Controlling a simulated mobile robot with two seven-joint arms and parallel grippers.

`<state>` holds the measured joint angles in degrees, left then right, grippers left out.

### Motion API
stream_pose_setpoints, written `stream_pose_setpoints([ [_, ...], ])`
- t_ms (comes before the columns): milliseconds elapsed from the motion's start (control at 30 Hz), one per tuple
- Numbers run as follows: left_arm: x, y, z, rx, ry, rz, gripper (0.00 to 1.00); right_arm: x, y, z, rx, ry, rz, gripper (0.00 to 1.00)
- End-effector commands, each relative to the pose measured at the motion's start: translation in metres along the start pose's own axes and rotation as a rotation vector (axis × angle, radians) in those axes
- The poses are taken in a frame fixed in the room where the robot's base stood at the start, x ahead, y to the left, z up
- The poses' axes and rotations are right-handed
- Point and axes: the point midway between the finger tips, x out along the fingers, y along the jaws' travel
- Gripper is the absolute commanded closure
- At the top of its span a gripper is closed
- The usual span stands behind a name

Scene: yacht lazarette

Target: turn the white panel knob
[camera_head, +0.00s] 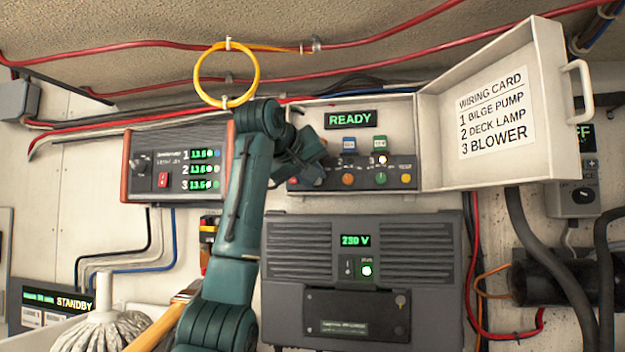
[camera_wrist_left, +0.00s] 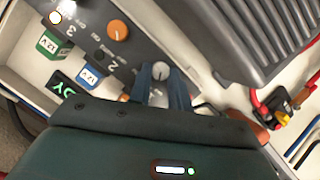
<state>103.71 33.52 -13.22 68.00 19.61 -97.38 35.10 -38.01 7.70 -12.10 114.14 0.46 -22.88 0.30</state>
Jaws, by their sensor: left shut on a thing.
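The white panel knob (camera_wrist_left: 160,70) is on the dark control strip in the left wrist view, at the end of the row. My left gripper (camera_wrist_left: 162,80) has its two blue-grey fingers on either side of it, shut on the knob. In the head view my left gripper (camera_head: 313,172) is at the left end of the open panel box (camera_head: 425,140) and hides the knob. The knob's pointer direction is too small to tell. My right gripper is not in view.
An orange knob (camera_head: 348,180) and a green knob (camera_head: 381,178) sit along the same strip, under a READY display (camera_head: 350,119). The box's open door (camera_head: 545,150) carries a wiring card. A grey 230 V unit (camera_head: 430,250) is below. A yellow ring (camera_head: 198,80) hangs above my arm.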

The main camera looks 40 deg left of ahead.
Motion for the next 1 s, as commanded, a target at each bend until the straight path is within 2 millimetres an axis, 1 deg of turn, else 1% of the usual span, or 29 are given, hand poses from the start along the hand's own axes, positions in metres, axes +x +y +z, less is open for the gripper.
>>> stream_pose_setpoints([
  [200, 0.0003, -0.002, 0.001, -0.129, 0.002, 0.055, 1.0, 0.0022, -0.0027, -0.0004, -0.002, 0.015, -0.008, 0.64],
  [433, 0.0, -0.0031, 0.0003, -0.209, 0.002, 0.087, 1.0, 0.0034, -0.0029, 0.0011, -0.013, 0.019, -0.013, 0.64],
  [1000, -0.0003, -0.003, -0.0003, -0.236, 0.002, 0.098, 1.0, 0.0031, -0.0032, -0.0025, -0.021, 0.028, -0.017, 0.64],
])
